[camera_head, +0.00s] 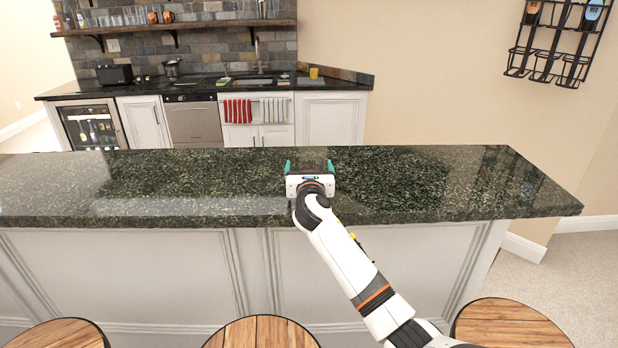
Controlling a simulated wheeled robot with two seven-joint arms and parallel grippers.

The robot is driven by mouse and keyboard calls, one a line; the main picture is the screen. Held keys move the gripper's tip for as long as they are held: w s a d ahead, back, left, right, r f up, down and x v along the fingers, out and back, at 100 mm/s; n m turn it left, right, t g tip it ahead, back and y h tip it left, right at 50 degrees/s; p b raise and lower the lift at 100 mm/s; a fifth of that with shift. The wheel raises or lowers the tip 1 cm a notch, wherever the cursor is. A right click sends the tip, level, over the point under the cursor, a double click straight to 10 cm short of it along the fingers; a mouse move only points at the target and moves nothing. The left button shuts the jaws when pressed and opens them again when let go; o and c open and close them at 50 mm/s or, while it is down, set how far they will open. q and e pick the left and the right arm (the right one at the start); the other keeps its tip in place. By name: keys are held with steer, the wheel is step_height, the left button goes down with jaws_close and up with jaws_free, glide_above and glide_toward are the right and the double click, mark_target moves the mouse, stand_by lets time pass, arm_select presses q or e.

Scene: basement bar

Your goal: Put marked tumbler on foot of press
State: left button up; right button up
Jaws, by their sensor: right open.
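My right gripper (310,167) is over the dark granite bar counter (420,185), near the middle of its length. Its two teal-tipped fingers are apart, pointing away from me. A dark patch shows between the fingers; I cannot tell whether it is part of the gripper or a thing behind it. I cannot make out a marked tumbler or a press on the bar counter; the gripper and wrist cover a small part of it. My left gripper is out of view.
The bar counter is clear on both sides of the gripper. Wooden stools (262,334) stand along its front. A back counter (330,85) carries a small yellow cup (314,73) and a dark toaster-like box (114,74). A black wire rack (545,65) hangs on the right wall.

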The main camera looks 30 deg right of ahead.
steer(key=shift+c, duration=0.4)
steer(key=c, duration=1.2)
steer(key=shift+r, duration=0.1)
steer(key=shift+c, duration=0.5)
